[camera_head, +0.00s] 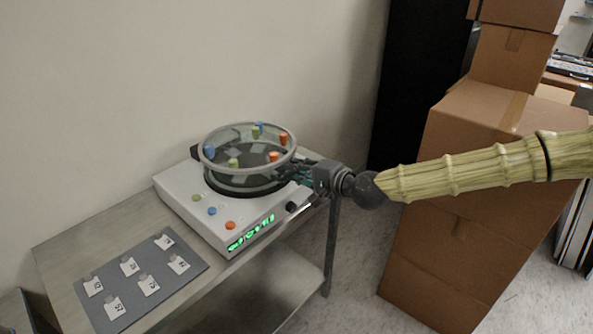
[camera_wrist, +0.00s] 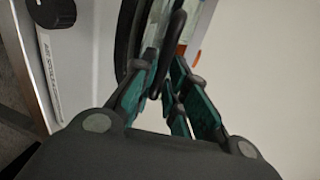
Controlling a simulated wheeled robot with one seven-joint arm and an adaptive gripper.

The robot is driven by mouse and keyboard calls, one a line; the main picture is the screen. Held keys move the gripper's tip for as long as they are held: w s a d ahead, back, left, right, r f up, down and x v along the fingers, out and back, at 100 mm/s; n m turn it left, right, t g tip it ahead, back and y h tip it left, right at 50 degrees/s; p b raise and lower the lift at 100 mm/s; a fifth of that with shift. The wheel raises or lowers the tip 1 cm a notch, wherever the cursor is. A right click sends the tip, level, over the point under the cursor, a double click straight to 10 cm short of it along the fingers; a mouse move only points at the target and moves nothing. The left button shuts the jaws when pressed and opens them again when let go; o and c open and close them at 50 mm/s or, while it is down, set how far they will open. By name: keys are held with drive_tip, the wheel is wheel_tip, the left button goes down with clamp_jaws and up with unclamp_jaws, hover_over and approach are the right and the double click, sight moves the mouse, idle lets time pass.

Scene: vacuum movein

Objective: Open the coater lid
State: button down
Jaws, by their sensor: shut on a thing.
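The coater (camera_head: 190,190) is a white box on a metal table, with a dark round bowl (camera_head: 225,186) on top. Its round clear lid (camera_head: 232,137) with a grey rim appears raised a little above the bowl; the exact gap is hard to tell. Blue, green and orange knobs stand on the lid. My gripper (camera_head: 287,172) is at the lid's right edge, shut on it. In the wrist view my gripper's teal fingers (camera_wrist: 163,92) close around the dark rim of the lid (camera_wrist: 181,18). The exact contact is partly hidden by the fingers.
A grey mat (camera_head: 145,281) with several small numbered cards lies on the table's front left. A black control knob (camera_head: 291,207) and a green display (camera_head: 251,232) are on the coater's front. Cardboard boxes (camera_head: 465,180) are stacked at right. A wall stands behind the table.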

drive_tip(key=shift+s+f, duration=0.1)
drive_tip(key=shift+r+p, duration=0.3)
drive_tip(key=shift+p, duration=0.25)
drive_tip(key=shift+r, duration=0.1)
